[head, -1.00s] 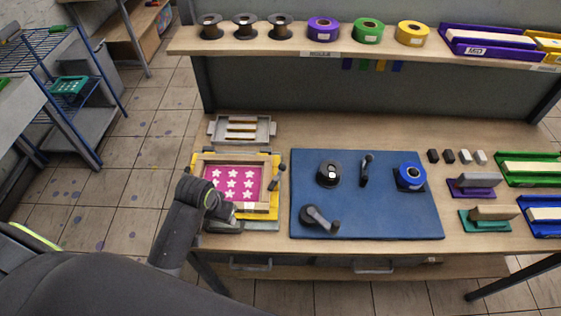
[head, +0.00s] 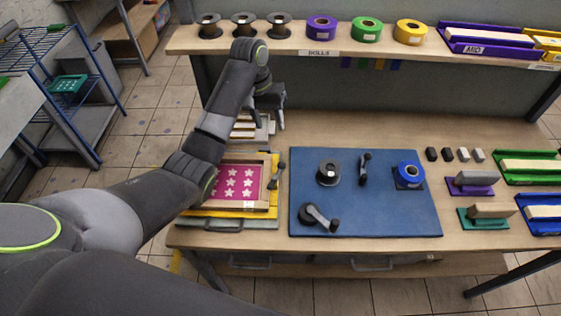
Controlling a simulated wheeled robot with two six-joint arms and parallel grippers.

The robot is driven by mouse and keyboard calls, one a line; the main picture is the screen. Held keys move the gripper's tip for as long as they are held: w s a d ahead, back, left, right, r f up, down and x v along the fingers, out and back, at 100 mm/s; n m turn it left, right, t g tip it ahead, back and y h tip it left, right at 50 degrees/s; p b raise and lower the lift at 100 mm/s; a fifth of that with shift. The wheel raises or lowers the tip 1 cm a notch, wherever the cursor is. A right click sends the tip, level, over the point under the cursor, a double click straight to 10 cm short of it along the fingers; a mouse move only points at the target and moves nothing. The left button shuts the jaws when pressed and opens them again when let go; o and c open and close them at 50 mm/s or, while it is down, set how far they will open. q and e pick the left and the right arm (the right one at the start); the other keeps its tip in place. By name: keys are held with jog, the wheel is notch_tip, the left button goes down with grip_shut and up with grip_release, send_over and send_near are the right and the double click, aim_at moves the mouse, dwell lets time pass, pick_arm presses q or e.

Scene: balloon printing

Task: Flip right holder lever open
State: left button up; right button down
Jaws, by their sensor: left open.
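The printing screen (head: 242,182), pink with white stars in a wooden frame, lies on a yellow base (head: 262,213) at the left of the table. The right holder lever (head: 277,176), small and black, stands tilted at the right edge of that frame. My left gripper (head: 272,122) is open above the grey rack behind the screen, apart from the lever. My left arm covers the left part of the screen, so the left holder lever is hidden. My right gripper is out of view.
The grey slatted rack (head: 245,130) is partly hidden by my arm. The shelf (head: 300,46) with spools and rolls runs above.

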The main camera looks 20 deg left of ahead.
aim_at(281, 163)
pick_arm(q)
jog(key=d+f+b, duration=0.1)
jog(key=f+b, duration=0.8)
jog(key=d+f+b, duration=0.1)
jog(key=f+b, duration=0.3)
jog(key=f, duration=0.1)
jog(key=shift+d+f, duration=0.1)
jog(key=shift+d, duration=0.25)
jog(key=shift+d+f, duration=0.15)
jog(key=shift+f, duration=0.15)
jog(key=shift+d+f, duration=0.15)
jog(key=shift+f, duration=0.8)
